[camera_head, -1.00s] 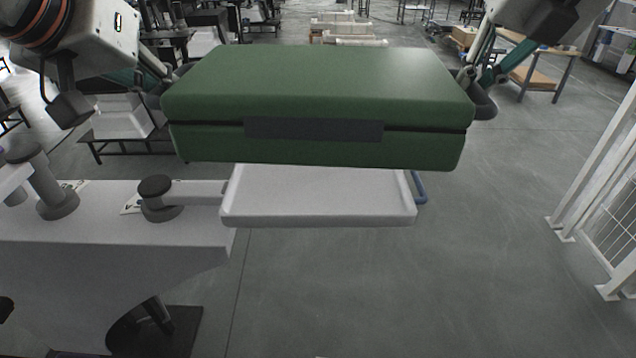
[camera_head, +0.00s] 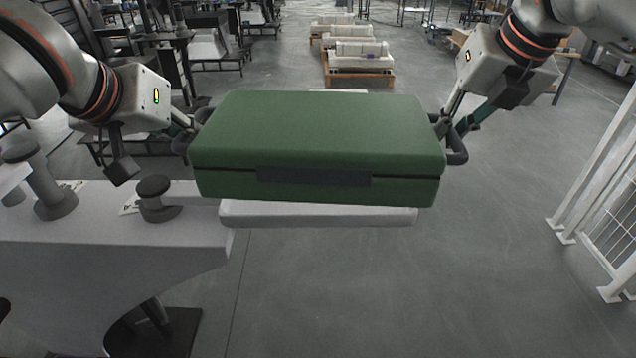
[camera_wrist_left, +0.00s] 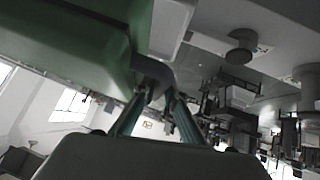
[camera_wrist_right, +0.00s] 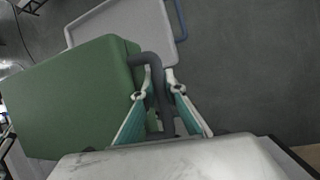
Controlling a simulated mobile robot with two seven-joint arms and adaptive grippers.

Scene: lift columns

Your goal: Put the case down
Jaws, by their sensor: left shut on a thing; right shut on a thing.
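The green case (camera_head: 318,135) is held between my two grippers, roughly level, with its dark front panel towards me. It hides most of a white tray-like platform (camera_head: 318,216) behind and below it. I cannot tell from the head view whether the case touches the platform. My left gripper (camera_head: 190,138) is shut on the grey handle at the case's left end; the left wrist view shows this handle (camera_wrist_left: 152,72). My right gripper (camera_head: 455,140) is shut on the right-end handle (camera_wrist_right: 152,75). In the right wrist view the platform (camera_wrist_right: 122,28) lies beyond the case.
A light grey bench (camera_head: 120,230) with several dark-topped knobs, such as one round knob (camera_head: 155,196), stands at the left, joining the platform. A white fence (camera_head: 590,200) stands at the right. The floor in front right is clear.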

